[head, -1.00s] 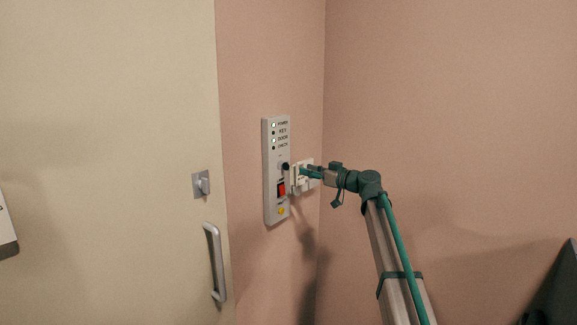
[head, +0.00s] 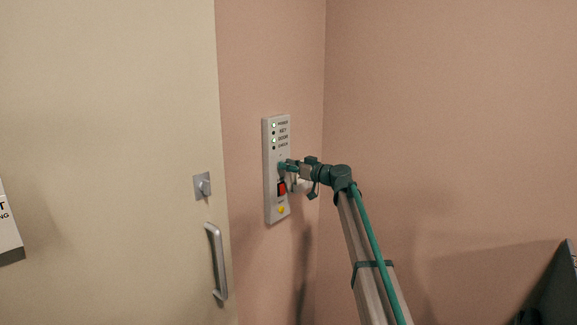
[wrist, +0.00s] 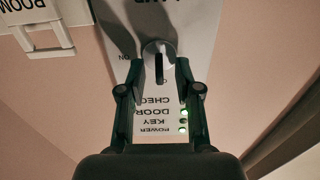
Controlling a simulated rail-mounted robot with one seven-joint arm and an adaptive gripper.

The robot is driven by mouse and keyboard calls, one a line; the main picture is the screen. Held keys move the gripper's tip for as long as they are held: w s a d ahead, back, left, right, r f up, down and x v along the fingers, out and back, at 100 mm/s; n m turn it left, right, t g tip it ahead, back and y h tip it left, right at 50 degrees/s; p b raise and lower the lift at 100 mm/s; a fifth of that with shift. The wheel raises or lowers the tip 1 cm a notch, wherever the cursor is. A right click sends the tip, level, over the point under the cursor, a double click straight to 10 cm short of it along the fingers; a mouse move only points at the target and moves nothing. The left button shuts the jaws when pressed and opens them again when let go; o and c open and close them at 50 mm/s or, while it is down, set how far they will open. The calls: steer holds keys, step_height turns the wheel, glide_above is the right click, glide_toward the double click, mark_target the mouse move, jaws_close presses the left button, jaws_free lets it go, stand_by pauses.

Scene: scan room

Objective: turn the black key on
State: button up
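The grey wall panel (head: 271,205) carries status lights, a key switch, a red rocker switch (head: 282,189) and a yellow mark. The black key (wrist: 159,67) shows in the wrist view as a thin dark bar on a round pale lock, in line with the picture's vertical. Its end points toward a partly hidden label starting with "O"; "ON" is printed to its left. My gripper (wrist: 159,72) is open, with one finger on each side of the key and a gap to both. In the head view my gripper (head: 284,167) covers the key.
POWER and DOOR lights are green; KEY and CHECK are dark. A white wall fitting (wrist: 35,32) is beside the panel, partly behind my gripper in the head view. A door with a handle (head: 216,262) and a small latch (head: 202,186) is at left. The wall corner is close at right.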

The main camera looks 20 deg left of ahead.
jaws_close()
steer(key=shift+f+b, duration=0.1)
steer(key=shift+b, duration=0.2)
steer(key=shift+f+m+b, duration=0.1)
steer(key=shift+m+b, duration=0.45)
steer(key=shift+m, duration=0.05)
steer(key=shift+w+m+b, duration=0.15)
steer(key=shift+m+b, duration=0.9)
steer(key=shift+m, duration=0.05)
steer(key=m, duration=0.7)
steer(key=m+b, duration=0.1)
steer(key=m, duration=0.6)
steer(key=shift+w+d+f, duration=0.1)
steer(key=shift+w+f, duration=0.1)
steer(key=shift+m, duration=0.3)
